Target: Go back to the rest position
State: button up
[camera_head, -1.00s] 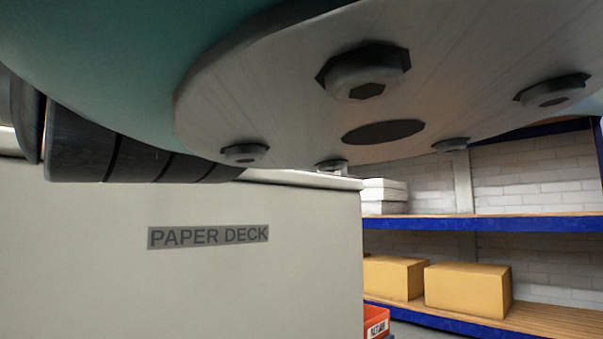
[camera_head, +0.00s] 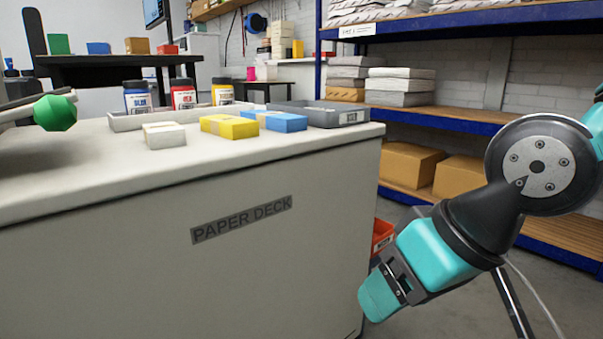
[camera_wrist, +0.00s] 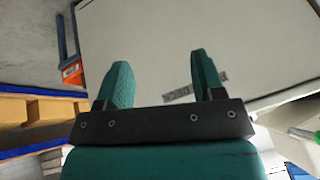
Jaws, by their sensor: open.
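My gripper (camera_head: 382,290) hangs at the right of the head view, pointing down and left, in front of the right end of the paper deck (camera_head: 270,270). In the wrist view my gripper (camera_wrist: 160,82) shows two teal fingers spread apart with nothing between them. The paper deck's pale side (camera_wrist: 150,40) lies beyond the fingers. My gripper is below the deck's top and holds nothing.
On the deck top are a white block (camera_head: 164,135), a yellow block (camera_head: 229,126), a blue block (camera_head: 281,121) and a grey tray (camera_head: 335,115). A red bin (camera_head: 382,235) stands behind the deck's right end. Blue-edged shelves (camera_head: 450,119) with boxes fill the right background.

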jog(key=s+d+r+n+g+p, duration=0.25)
jog(key=s+d+r+p, duration=0.2)
jog(key=s, duration=0.25)
notch_tip(320, 180, up, 35)
jog(key=p, duration=3.6)
jog(key=shift+w+m+g+h, duration=0.15)
jog(key=shift+m+g+h, duration=0.2)
jog(key=shift+m, duration=0.1)
